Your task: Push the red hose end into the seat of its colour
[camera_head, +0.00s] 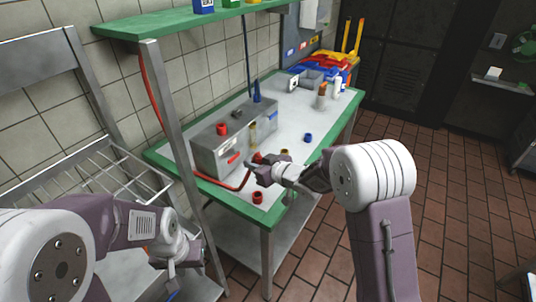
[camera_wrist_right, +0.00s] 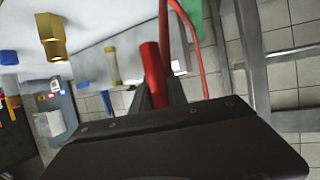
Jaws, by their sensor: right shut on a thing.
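My right gripper (camera_head: 259,170) is shut on the red hose end (camera_wrist_right: 152,62), in front of the grey box on the table. The right wrist view shows the red end sticking out past the right gripper (camera_wrist_right: 155,98). The red hose (camera_head: 146,88) comes down by the shelf post and loops along the table to the gripper. The grey box (camera_head: 207,152) carries a red ring-like piece (camera_head: 222,129) on top and a red mark (camera_head: 233,158) on its front. I cannot tell which is the seat. My left gripper (camera_head: 181,266) is low at the left; its jaws are unclear.
A red fitting (camera_head: 258,197) stands near the table's front corner and a blue one (camera_head: 308,137) further back. A brass fitting (camera_wrist_right: 50,36) shows in the right wrist view. A metal rack (camera_head: 105,170) stands left of the table. Coloured bins (camera_head: 322,66) fill the far end.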

